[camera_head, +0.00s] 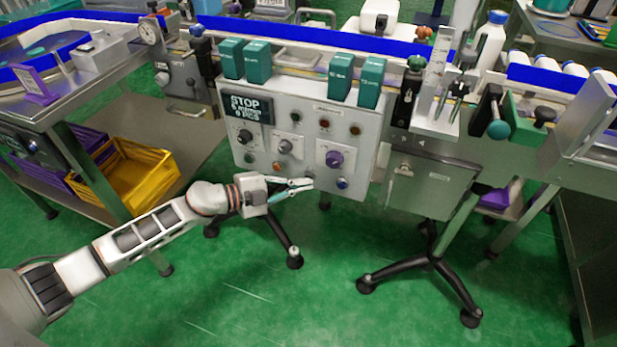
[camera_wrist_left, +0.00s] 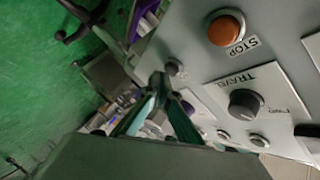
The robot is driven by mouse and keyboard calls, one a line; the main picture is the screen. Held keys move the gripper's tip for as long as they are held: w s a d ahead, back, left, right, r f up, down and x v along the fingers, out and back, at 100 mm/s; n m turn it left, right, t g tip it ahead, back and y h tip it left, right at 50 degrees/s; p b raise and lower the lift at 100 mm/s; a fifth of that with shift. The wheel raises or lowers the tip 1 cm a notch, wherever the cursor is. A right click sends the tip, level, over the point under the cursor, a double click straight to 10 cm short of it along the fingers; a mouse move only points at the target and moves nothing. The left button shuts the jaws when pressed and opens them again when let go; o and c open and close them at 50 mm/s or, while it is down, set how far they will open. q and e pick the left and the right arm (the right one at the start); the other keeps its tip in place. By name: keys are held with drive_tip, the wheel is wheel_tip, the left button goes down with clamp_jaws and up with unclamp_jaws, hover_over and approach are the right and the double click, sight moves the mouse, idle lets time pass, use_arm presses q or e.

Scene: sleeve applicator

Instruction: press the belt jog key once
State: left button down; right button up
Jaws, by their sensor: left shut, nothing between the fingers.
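The grey control panel (camera_head: 308,135) stands upright at the centre of the head view, with several knobs and buttons. Its labels are too small to tell which control is the belt jog key. A blue button (camera_head: 342,183) sits at the panel's lower right. My left gripper (camera_head: 312,184) is just below and in front of the panel's lower edge, left of the blue button. Its teal fingers are shut and empty; they also show in the left wrist view (camera_wrist_left: 160,82). There, a small grey button (camera_wrist_left: 175,68) lies just beyond the fingertips; contact cannot be told. My right gripper is out of view.
An orange STOP button (camera_wrist_left: 226,28) and a TRAVEL knob (camera_wrist_left: 245,103) are close by in the wrist view. A blue-edged conveyor (camera_head: 310,38) runs behind the panel. A grey box (camera_head: 428,185) hangs to its right. A yellow crate (camera_head: 135,175) sits at left.

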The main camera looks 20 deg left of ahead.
use_arm(q)
drive_tip(key=shift+w, duration=0.45)
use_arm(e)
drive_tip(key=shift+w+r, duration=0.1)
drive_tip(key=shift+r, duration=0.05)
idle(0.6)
use_arm(q)
drive_tip(key=shift+s+p, duration=0.45)
drive_tip(key=shift+s, duration=0.4)
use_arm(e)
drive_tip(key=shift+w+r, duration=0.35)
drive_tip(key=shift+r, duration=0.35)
